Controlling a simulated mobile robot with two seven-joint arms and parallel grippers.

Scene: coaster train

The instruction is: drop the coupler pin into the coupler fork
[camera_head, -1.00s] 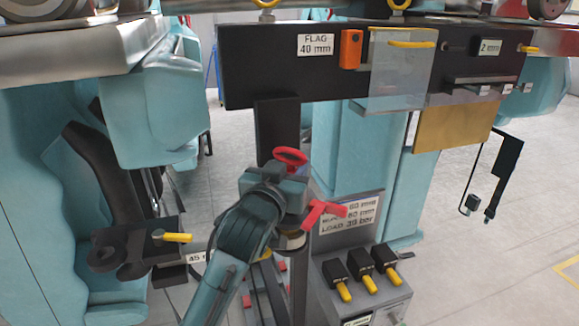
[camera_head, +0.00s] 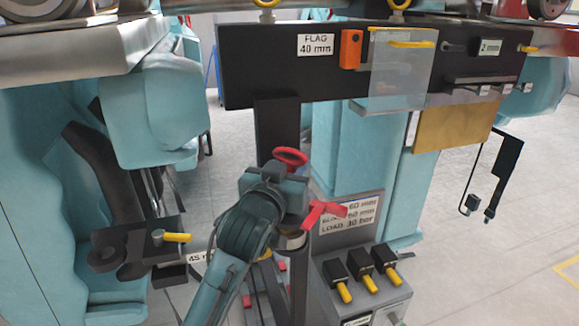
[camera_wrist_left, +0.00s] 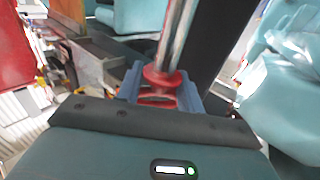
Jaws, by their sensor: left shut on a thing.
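The coupler fork appears to be the dark lobed bracket (camera_head: 115,248) at the left of the head view. My right gripper is not in view.
A dark beam (camera_head: 262,65) with a FLAG 40 mm label crosses above. A box with several yellow-tipped levers (camera_head: 363,273) stands low right of centre. Open floor lies at the right.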

